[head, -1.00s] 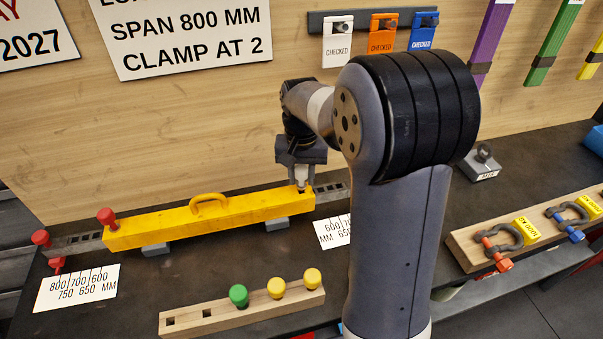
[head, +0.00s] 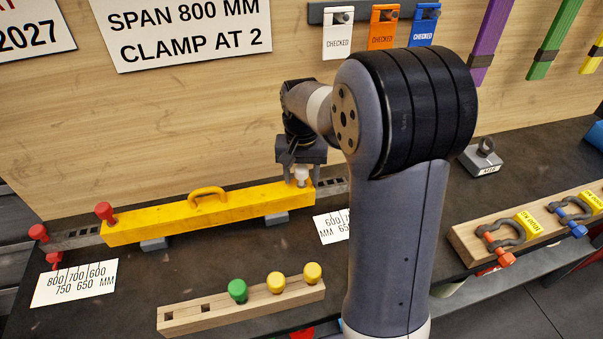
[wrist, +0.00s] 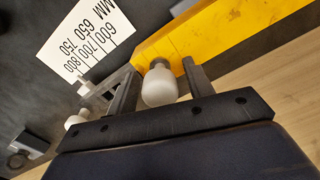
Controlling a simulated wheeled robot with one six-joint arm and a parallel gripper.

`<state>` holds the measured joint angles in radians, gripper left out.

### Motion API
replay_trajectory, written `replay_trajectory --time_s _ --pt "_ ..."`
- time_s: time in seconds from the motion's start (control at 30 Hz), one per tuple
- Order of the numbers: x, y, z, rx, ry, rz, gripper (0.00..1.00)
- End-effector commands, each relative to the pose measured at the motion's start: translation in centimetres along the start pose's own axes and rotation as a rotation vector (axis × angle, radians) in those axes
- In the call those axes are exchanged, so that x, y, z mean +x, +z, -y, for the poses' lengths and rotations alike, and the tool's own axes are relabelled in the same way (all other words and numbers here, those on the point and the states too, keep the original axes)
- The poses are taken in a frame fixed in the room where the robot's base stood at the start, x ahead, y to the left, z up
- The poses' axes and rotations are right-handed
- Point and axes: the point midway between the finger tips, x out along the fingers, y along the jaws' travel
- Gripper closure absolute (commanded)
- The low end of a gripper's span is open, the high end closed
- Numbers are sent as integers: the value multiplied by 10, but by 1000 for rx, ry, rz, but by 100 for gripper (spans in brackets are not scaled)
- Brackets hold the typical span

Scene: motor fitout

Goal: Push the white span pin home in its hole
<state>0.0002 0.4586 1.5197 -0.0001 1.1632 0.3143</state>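The white span pin (wrist: 160,86) stands at the right end of the yellow beam (head: 170,220); it also shows in the head view (head: 302,174). Its wide head is above the beam's top face. How deep its shank sits in the hole is hidden. My gripper (head: 302,178) points down over that beam end. In the wrist view its two dark fingers (wrist: 160,82) stand on either side of the pin, with a gap visible on the right side, so it looks open around the pin. A second white knob (wrist: 75,121) shows beside the left finger.
Red pins (head: 105,211) stand at the beam's left end. A wooden block (head: 205,318) with green and yellow pegs lies in front. A scale card (wrist: 85,40) lies beside the beam's right end. A shackle board (head: 470,243) is at right.

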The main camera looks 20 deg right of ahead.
Motion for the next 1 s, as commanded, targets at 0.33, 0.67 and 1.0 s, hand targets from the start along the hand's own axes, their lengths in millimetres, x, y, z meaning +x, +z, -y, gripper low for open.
replay_trajectory --time_s 0.33,0.67,1.0 --pt "-3 0 0 0 0 -1 45" --pt "-60 -1 0 0 -2 -5 45" --pt "-106 0 0 0 0 -1 45"
